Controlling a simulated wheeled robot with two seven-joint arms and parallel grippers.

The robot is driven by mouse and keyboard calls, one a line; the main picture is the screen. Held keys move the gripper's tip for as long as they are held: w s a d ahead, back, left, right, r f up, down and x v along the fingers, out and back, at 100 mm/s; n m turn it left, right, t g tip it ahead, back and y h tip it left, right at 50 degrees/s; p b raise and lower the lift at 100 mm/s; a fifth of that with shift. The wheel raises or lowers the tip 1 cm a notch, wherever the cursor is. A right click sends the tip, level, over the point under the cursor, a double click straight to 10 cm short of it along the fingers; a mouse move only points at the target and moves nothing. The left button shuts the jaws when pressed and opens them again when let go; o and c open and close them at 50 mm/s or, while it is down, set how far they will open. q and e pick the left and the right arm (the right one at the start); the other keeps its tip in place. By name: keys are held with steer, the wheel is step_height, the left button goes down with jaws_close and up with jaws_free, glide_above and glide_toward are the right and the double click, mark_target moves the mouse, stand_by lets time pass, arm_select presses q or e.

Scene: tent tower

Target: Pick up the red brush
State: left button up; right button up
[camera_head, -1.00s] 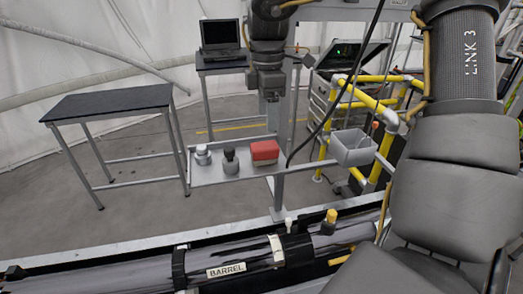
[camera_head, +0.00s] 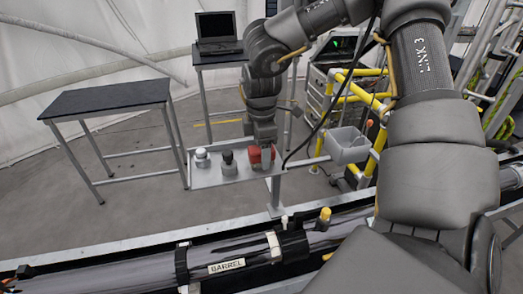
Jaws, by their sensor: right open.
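The red brush (camera_head: 254,157), a red block-like thing, sits at the right end of a shallow grey tray (camera_head: 207,180) in the middle of the head view. My right gripper (camera_head: 267,158) points down at the brush, its jaws open. It overlaps the right part of the brush and hides some of it. I cannot tell whether the fingers touch it. My left gripper is not in view.
A dark-topped thing (camera_head: 228,163) and a pale one (camera_head: 202,158) stand left of the brush. A grey bin (camera_head: 347,147) hangs on yellow rails to the right. A black-topped table (camera_head: 108,98) stands left. The barrel (camera_head: 230,265) crosses the front.

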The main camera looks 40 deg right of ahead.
steer(key=shift+s+a, duration=0.1)
steer(key=shift+c, duration=1.3)
steer(key=c, duration=0.9)
steer(key=shift+r, duration=0.1)
steer(key=shift+r+b, duration=0.4)
steer(key=shift+r, duration=0.15)
steer(key=s+a+r+b, duration=0.8)
steer(key=s+r, duration=0.3)
steer(key=shift+a+r, duration=0.35)
steer(key=shift+r, duration=0.05)
